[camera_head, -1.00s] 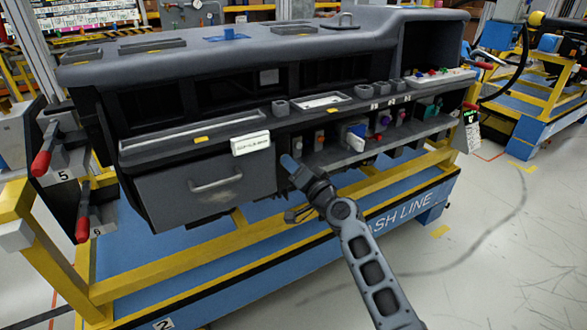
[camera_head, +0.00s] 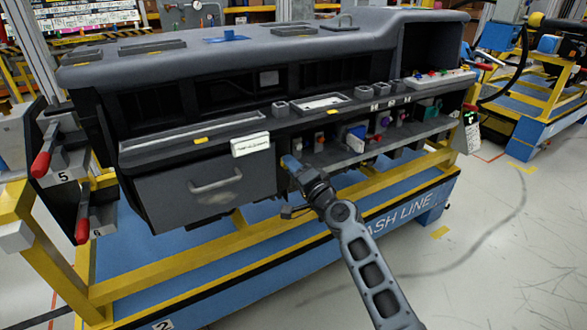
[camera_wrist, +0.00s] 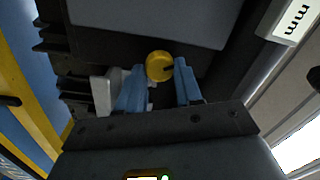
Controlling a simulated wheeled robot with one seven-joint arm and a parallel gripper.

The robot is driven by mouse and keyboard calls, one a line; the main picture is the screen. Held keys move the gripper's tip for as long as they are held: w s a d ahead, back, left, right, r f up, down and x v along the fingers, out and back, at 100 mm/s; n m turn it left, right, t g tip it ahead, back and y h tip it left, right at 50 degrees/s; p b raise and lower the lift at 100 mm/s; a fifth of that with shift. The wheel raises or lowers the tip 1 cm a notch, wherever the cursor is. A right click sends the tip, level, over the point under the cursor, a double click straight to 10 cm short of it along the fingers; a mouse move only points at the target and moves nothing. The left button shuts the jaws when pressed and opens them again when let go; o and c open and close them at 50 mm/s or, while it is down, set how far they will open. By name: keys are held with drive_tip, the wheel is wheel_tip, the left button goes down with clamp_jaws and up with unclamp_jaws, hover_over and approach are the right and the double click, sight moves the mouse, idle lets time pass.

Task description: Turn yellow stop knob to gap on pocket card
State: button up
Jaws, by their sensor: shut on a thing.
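The yellow knob (camera_wrist: 159,66) is round and shows in the wrist view between the blue fingers of my gripper (camera_wrist: 160,70). A dark mark runs from its middle toward its right edge. My gripper is shut on it. In the head view my gripper (camera_head: 290,163) reaches in under the dashboard, just right of the drawer, and hides the knob. I cannot pick out the pocket card for certain. A white label (camera_head: 251,144) above the drawer's right end has lettering too small to read.
The grey drawer (camera_head: 205,190) with its handle is left of my gripper. A shelf (camera_head: 365,152) with several small switches and a blue and white piece (camera_head: 356,136) is to the right. The yellow frame rail (camera_head: 220,250) runs below. The floor at right is clear.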

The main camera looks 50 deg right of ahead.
drive_tip(key=o, duration=1)
drive_tip(key=shift+v, duration=3.95)
drive_tip(key=s+a+f+n+g+y, duration=0.1)
drive_tip(key=s+a+f+n, duration=0.2)
drive_tip(key=s, duration=0.4)
drive_tip(key=s+a+f+n, duration=0.1)
drive_tip(key=s+a+n, duration=0.2)
drive_tip(key=s+a, duration=0.3)
drive_tip(key=s+a+f+n+g+y, duration=0.1)
drive_tip(key=s+a+f+n, duration=0.15)
drive_tip(key=s, duration=0.55)
drive_tip(key=s+a+r+n+y, duration=0.1)
drive_tip(key=s+a+r+n, duration=0.1)
drive_tip(key=s, duration=0.3)
drive_tip(key=s+a+r+n+y, duration=0.1)
drive_tip(key=s+a+r+n, duration=0.2)
drive_tip(key=s+a+r, duration=0.1)
drive_tip(key=s+a+r+n+g, duration=0.1)
drive_tip(key=s+a+r+n, duration=0.2)
drive_tip(key=s, duration=0.4)
drive_tip(key=shift+s+a+r+y, duration=0.2)
drive_tip(key=shift+a+r, duration=0.1)
drive_tip(key=shift+a, duration=0.3)
drive_tip(key=shift+s+a+r+y, duration=0.2)
drive_tip(key=shift+a+r, duration=0.05)
drive_tip(key=shift+a, duration=0.3)
